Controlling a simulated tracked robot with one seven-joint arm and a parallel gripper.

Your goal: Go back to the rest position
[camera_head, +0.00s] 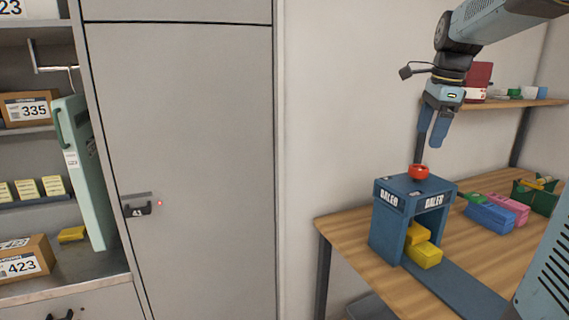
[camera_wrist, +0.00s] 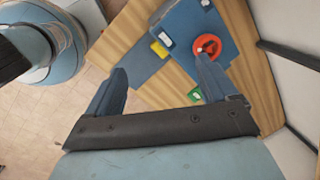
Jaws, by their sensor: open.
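My gripper (camera_head: 433,128) hangs from the arm above the blue baler, fingers pointing down. In the wrist view my gripper (camera_wrist: 163,85) has its two blue fingers wide apart with nothing between them. The blue baler (camera_head: 387,228) stands on the wooden table, with a red knob (camera_head: 418,171) on its top, below the fingers and apart from them. The red knob also shows in the wrist view (camera_wrist: 207,46). Yellow blocks (camera_head: 424,255) sit in the baler's opening.
The wooden table (camera_head: 350,240) also holds pink and blue packs (camera_head: 490,217) and a green crate (camera_head: 543,196). A wall shelf (camera_head: 520,103) with small items is behind my gripper. A grey locker (camera_head: 200,120) and shelves with boxes (camera_head: 28,110) stand at left.

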